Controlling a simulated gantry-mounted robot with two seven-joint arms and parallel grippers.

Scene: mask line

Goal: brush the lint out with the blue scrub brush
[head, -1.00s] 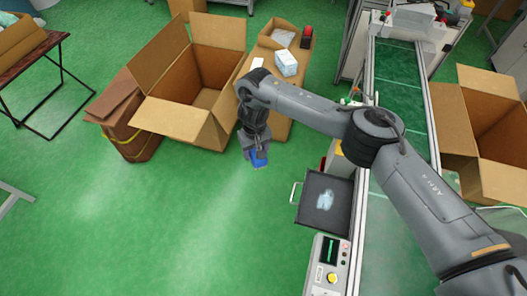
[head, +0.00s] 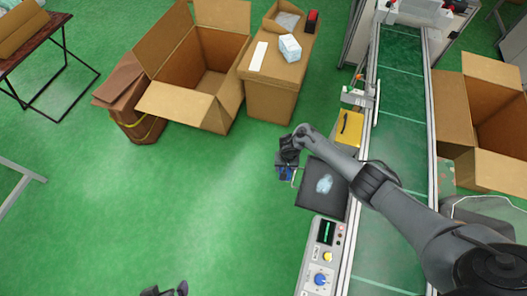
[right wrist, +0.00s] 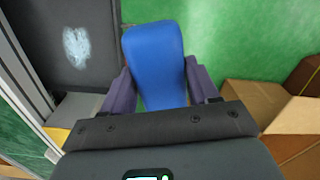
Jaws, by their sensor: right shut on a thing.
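The blue scrub brush (head: 287,175) is held in my right gripper (head: 287,166), beside the left edge of a dark open drawer or tray (head: 334,207). In the right wrist view the blue brush (right wrist: 154,55) sits between both fingers of my right gripper (right wrist: 155,88), over green floor. A pale patch of lint (head: 324,184) lies on the dark tray floor. The lint (right wrist: 76,47) also shows at the upper left of the right wrist view, apart from the brush. Only the tip of my left gripper (head: 165,291) shows at the bottom edge, and its jaws are unclear.
A conveyor (head: 400,150) runs along the tray's right side. A control box (head: 322,258) with a blue knob stands below the tray, and a yellow case (head: 348,128) above it. Open cartons (head: 205,85) stand upper left.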

